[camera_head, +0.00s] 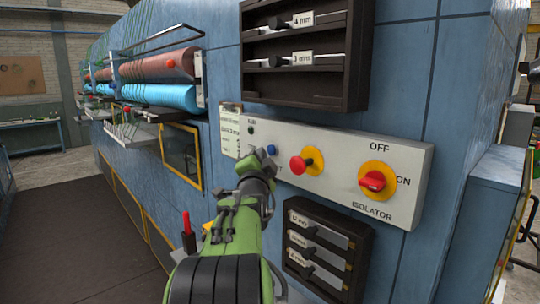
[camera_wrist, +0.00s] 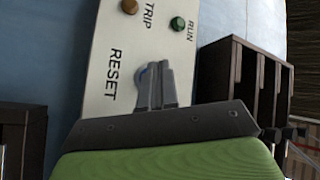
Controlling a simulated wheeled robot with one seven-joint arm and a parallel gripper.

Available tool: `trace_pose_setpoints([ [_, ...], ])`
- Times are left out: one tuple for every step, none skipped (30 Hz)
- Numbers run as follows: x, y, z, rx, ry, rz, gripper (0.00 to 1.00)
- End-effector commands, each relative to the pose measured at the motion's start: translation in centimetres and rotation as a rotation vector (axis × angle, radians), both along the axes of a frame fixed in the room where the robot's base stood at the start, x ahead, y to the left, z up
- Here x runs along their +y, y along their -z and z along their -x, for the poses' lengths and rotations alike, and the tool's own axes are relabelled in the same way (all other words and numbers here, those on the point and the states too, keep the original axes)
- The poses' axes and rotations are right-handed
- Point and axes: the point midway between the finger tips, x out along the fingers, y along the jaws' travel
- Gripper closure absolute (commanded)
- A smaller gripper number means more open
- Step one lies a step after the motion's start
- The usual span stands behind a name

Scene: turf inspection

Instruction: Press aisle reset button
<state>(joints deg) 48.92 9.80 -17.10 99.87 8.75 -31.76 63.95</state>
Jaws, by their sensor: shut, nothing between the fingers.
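The blue reset button (camera_head: 272,150) sits on the white control panel (camera_head: 340,150), just right of my gripper's tip in the head view. In the wrist view only a bluish edge of the button (camera_wrist: 142,73) shows beside the RESET label, mostly hidden by the fingers. My gripper (camera_head: 262,157) is shut and empty, pointing at the panel. In the wrist view my gripper (camera_wrist: 155,67) overlaps the button. I cannot tell whether the fingertips touch it.
A red emergency knob on a yellow disc (camera_head: 302,164) and a red isolator switch (camera_head: 373,180) are to the right. Black racks stand above (camera_head: 348,95) and below (camera_head: 360,228) the panel. A green RUN lamp (camera_wrist: 178,24) and an amber TRIP lamp (camera_wrist: 130,6) are near.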

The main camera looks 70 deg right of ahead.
Motion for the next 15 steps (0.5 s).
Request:
trace_pose_setpoints([
  [0.0, -0.1, 0.0, 0.000, 0.000, 0.000, 1.00],
  [0.0, -0.1, 0.0, 0.000, 0.000, 0.000, 1.00],
  [0.0, -0.1, 0.0, 0.000, 0.000, 0.000, 1.00],
  [0.0, -0.1, 0.0, 0.000, 0.000, 0.000, 1.00],
  [0.0, -0.1, 0.0, 0.000, -0.001, 0.000, 1.00],
  [0.2, -0.1, -0.2, -0.001, -0.002, 0.001, 1.00],
  [0.4, 0.0, -0.3, -0.001, -0.003, 0.001, 1.00],
  [0.7, 0.0, -0.5, -0.001, -0.004, 0.002, 1.00],
  [1.1, 0.1, -0.7, -0.001, -0.005, 0.003, 1.00],
  [1.3, 0.1, -0.8, 0.000, -0.005, 0.002, 1.00],
  [1.6, 0.1, -1.0, 0.000, -0.005, 0.002, 1.00],
  [2.0, 0.2, -1.1, 0.000, -0.005, 0.002, 1.00],
  [2.2, 0.2, -1.2, -0.001, -0.004, 0.002, 1.00],
  [2.5, 0.2, -1.4, -0.002, -0.004, 0.002, 1.00],
  [2.9, 0.2, -1.6, -0.001, -0.005, 0.001, 1.00],
])
